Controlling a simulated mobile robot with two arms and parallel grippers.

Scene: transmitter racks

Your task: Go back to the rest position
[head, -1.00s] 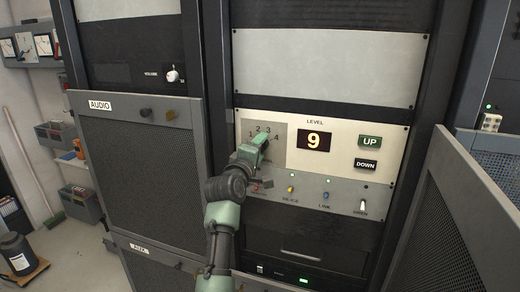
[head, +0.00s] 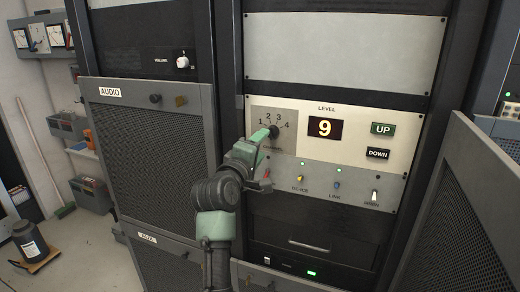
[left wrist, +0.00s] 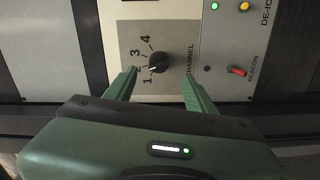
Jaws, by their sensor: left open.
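My left gripper (head: 262,143) is in front of the CHANNEL dial, its fingers apart with nothing between them that I can see held. In the left wrist view the green fingertips (left wrist: 159,76) stand either side of the black channel knob (left wrist: 158,62), which appears beyond them and apart from them. The knob's white mark points to the lower left, toward the 1 and 2 side. In the head view the knob (head: 273,131) shows just past the fingers, on its grey plate. My right gripper is not in view.
An open mesh door (head: 465,215) stands at the right. The AUDIO mesh door (head: 150,150) is at the left, with floor beyond it.

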